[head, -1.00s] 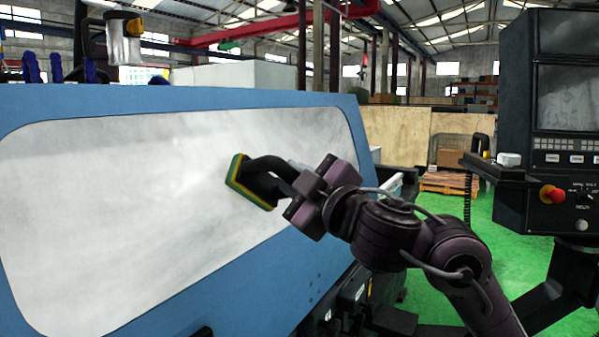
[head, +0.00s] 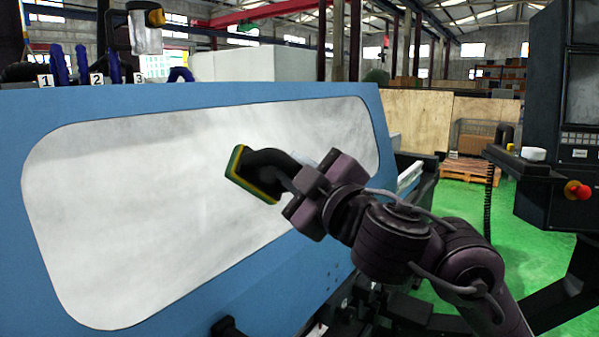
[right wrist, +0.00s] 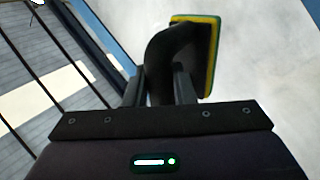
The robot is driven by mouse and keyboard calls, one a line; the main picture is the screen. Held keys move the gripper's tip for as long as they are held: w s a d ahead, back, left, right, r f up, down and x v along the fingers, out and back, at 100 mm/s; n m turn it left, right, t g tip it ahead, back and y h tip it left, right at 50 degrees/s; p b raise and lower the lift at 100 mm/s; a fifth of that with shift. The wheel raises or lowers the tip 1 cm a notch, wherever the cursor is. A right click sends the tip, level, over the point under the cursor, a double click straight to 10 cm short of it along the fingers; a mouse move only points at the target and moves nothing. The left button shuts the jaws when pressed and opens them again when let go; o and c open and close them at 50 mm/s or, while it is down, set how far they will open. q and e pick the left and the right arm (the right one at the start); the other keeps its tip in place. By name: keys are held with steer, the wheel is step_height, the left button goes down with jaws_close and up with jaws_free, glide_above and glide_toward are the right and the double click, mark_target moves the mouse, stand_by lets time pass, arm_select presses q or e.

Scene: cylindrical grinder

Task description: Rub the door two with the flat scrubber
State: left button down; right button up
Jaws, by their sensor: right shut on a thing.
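The flat scrubber (head: 252,172) has a black curved handle and a green and yellow pad. My right gripper (head: 300,190) is shut on its handle. In the right wrist view the scrubber (right wrist: 196,52) sticks out ahead of the right gripper (right wrist: 160,88), its pad side turned toward a pale pane. The door (head: 130,215) is a large blue panel with a smudged whitish window, filling the left of the head view. The pad shows in front of the window; whether it touches cannot be told. My left gripper is not in view.
A control panel (head: 575,150) on a dark arm stands at the right, with a red knob (head: 577,190). Hooks with number tags 1, 2 and 3 (head: 97,80) stand behind the door's top edge. A wooden pallet (head: 470,172) lies on the green floor (head: 455,215) behind.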

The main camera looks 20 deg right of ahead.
steer(key=shift+w+d, duration=0.6)
steer(key=shift+d, duration=0.15)
steer(key=shift+w+d, duration=2.1)
steer(key=shift+d, duration=0.6)
steer(key=shift+s+a+p, duration=0.3)
steer(key=shift+s+a, duration=0.7)
steer(key=shift+a, duration=0.3)
steer(key=shift+s+a+p, duration=0.25)
steer(key=shift+s+a, duration=0.7)
steer(key=shift+a, duration=0.3)
steer(key=shift+s+a, duration=0.75)
steer(key=shift+a, duration=0.2)
steer(key=shift+s+d+r+p, duration=0.35)
steer(key=shift+s+p, duration=0.05)
steer(key=shift+p, duration=0.6)
steer(key=shift+s+d+r+p, duration=0.3)
steer(key=shift+s+d+p, duration=0.45)
steer(key=shift+s, duration=0.2)
steer(key=shift+s+d+r+p, duration=0.25)
steer(key=shift+s+d+p, duration=0.45)
steer(key=shift+s, duration=0.2)
